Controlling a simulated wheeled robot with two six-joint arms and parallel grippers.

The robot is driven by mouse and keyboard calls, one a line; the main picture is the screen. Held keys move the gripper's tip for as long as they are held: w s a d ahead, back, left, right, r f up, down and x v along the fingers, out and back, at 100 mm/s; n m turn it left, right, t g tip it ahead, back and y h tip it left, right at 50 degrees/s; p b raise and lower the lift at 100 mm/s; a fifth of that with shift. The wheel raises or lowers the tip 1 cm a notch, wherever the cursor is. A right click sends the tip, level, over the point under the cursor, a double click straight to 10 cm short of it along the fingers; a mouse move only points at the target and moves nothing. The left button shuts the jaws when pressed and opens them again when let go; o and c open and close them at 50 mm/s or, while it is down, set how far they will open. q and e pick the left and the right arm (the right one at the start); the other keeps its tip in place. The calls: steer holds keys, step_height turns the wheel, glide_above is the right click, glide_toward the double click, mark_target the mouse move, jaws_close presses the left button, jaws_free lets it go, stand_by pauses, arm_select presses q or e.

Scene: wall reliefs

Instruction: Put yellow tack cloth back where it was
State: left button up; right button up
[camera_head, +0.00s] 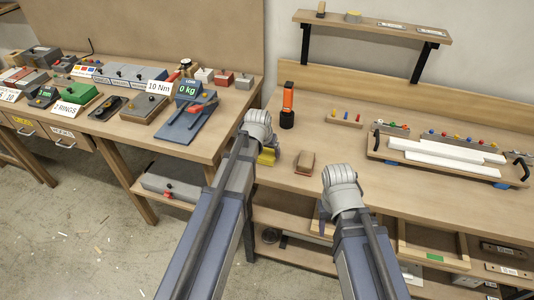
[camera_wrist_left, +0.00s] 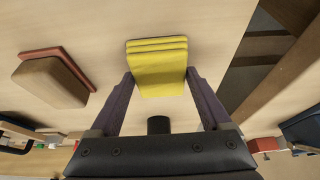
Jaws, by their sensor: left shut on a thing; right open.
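The yellow tack cloth (camera_wrist_left: 160,68) is a folded yellow stack between the two purple fingers of my left gripper (camera_wrist_left: 160,85) in the left wrist view. My left gripper is shut on it. In the head view the cloth (camera_head: 267,157) shows at the left edge of the right-hand bench, partly hidden behind my left wrist. I cannot tell whether it touches the bench top. My right gripper (camera_head: 322,220) is low at the bench's front edge, mostly hidden by its own wrist; it is open, with nothing seen in it.
A wooden block with a reddish base (camera_head: 305,162) stands beside the cloth, also in the left wrist view (camera_wrist_left: 50,77). An orange-black flashlight (camera_head: 287,105) stands behind. A tray with white strips (camera_head: 375,152) lies right. A wall shelf (camera_head: 372,27) is above. The left bench (camera_head: 215,128) is crowded.

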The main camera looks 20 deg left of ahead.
arm_select(q)
steer(key=shift+f, duration=0.2)
steer(key=o, duration=1)
steer(key=shift+r, duration=0.15)
steer(key=shift+p+v, duration=0.7)
steer(key=shift+v, duration=0.1)
steer(key=p+v, duration=1)
steer(key=v, duration=0.1)
steer(key=s+d+f+m+g, duration=0.1)
steer(key=s+d+g, duration=0.1)
steer(key=s+d, duration=0.4)
steer(key=s+d+f+m+g+y, duration=0.1)
steer(key=s+d+m+g, duration=0.1)
steer(key=s+d, duration=0.5)
steer(key=s+g, duration=0.1)
steer(key=s, duration=0.4)
steer(key=shift+s+d+y, duration=0.25)
steer(key=shift+s+y, duration=0.05)
steer(key=shift+s, duration=0.05)
